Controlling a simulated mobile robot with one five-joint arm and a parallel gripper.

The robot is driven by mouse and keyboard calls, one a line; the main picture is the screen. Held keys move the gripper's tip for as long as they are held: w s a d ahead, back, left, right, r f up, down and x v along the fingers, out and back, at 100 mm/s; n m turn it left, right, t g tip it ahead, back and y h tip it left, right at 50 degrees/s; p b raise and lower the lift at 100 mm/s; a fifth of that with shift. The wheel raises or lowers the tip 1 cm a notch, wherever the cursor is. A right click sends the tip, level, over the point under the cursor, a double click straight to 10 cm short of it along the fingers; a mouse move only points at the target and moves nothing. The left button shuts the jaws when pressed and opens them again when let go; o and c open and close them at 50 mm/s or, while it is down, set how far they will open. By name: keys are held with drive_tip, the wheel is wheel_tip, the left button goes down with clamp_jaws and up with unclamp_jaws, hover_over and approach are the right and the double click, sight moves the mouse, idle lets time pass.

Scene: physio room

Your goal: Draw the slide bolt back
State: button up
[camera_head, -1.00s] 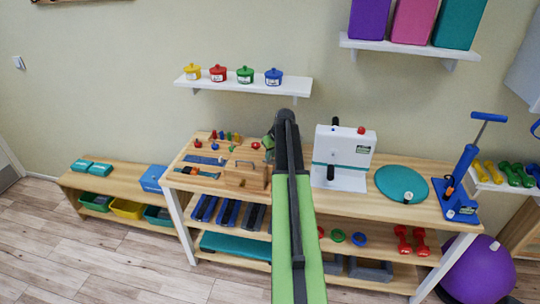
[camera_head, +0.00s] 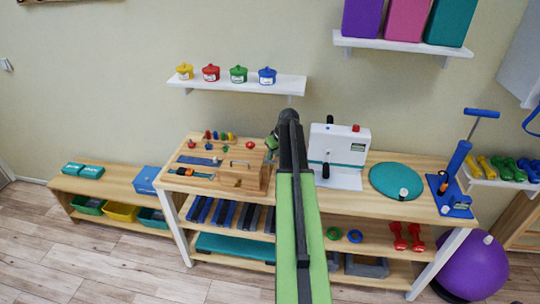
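A wooden activity board (camera_head: 195,160) with small coloured pegs and blue strips lies on the left part of the long wooden table. A wooden box-like fixture (camera_head: 240,177) with a thin handle stands at its right side. I cannot make out the slide bolt for certain at this size; it may be among the small fittings there. My arm reaches up the middle of the view, green with a black end. My gripper (camera_head: 271,146) is around the arm's far end, just right of the wooden fixture. Its fingers are largely hidden by the arm, so open or shut cannot be told.
A white panel device (camera_head: 345,148) with a black lever stands right of my arm. Beyond it are a teal disc (camera_head: 396,181) and a blue pump (camera_head: 455,180). A wall shelf (camera_head: 240,84) with coloured pots hangs above. A low bench (camera_head: 115,180) is at left.

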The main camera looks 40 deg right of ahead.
drive_tip(key=o, duration=0.3)
drive_tip(key=shift+s+d, duration=0.2)
drive_tip(key=shift+s, duration=0.05)
drive_tip(key=shift+o, duration=0.2)
drive_tip(key=shift+w+a, duration=0.1)
drive_tip(key=shift+w+a+r, duration=0.1)
drive_tip(key=shift+w, duration=0.05)
drive_tip(key=p+v, duration=1.6)
drive_tip(key=v, duration=0.1)
drive_tip(key=shift+s, duration=0.25)
drive_tip(key=shift+r, duration=0.1)
